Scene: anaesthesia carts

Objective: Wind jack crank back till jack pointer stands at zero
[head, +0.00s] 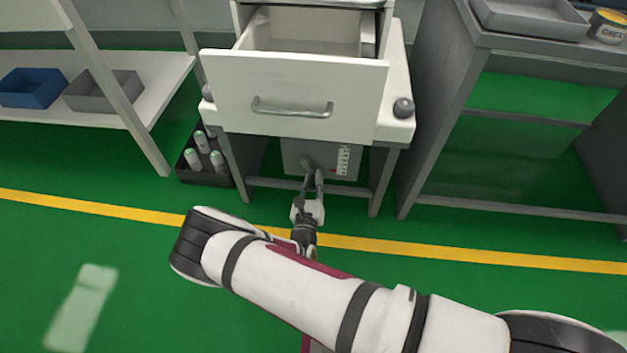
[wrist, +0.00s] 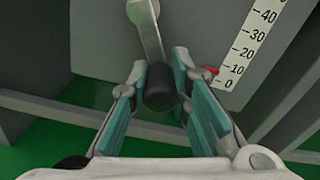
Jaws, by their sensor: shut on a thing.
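The jack is a grey box (head: 300,152) under the white cart's drawer. Its white scale (head: 343,160) is on the right of its face. In the wrist view the scale (wrist: 244,50) reads from 0 at the bottom up past 40. The red jack pointer (wrist: 210,71) stands just above zero, near the 10 mark. The crank arm (wrist: 147,32) hangs down from its hub, and its dark knob (wrist: 160,90) is at the lower end. My gripper (wrist: 160,68) is shut on this knob, with a teal-padded finger on each side. In the head view my gripper (head: 313,180) is low before the jack.
The cart's drawer (head: 292,98) stands open above my gripper. Cart legs and a low crossbar (head: 270,183) frame the jack. A dark crate (head: 205,175) with several cans stands left. A grey bench (head: 440,110) is at right. Green floor in front is clear.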

